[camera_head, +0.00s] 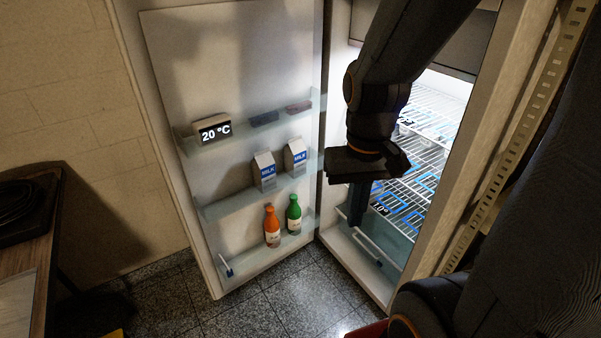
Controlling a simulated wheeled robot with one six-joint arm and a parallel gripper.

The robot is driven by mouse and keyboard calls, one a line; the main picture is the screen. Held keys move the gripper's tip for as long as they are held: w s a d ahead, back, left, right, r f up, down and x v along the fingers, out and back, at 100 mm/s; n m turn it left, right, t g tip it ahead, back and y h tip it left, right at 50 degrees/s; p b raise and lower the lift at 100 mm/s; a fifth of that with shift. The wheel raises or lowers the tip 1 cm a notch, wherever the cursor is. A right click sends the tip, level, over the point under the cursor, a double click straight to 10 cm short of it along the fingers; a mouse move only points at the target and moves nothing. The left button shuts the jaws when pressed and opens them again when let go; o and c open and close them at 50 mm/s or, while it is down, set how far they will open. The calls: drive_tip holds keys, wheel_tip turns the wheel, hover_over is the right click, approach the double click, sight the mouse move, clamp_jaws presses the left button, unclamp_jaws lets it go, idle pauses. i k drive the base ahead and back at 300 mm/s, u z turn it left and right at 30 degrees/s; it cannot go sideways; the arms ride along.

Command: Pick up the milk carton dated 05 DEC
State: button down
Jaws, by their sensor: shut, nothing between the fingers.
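Two white and blue milk cartons stand upright side by side on the middle shelf of the open fridge door. One is the left carton (265,171) and the other is the right carton (295,158). Both show the word MILK, but no date is legible on either. My gripper (357,208) points down in front of the fridge opening, to the right of the cartons and apart from them. Its fingers are shut and empty. My arm hides part of the fridge interior.
A 20 °C display (214,131) and small dark items sit on the upper door shelf. An orange bottle (272,227) and a green bottle (293,214) stand on the lower one. Wire racks (432,150) fill the fridge. A wooden table (40,260) stands at left.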

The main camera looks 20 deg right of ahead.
sight(263, 163)
drive_tip(key=k, duration=1.25)
drive_tip(key=z, duration=0.7)
drive_tip(key=i, duration=1.25)
drive_tip(key=u, duration=0.85)
drive_tip(key=i, duration=0.4)
drive_tip(key=u, duration=0.35)
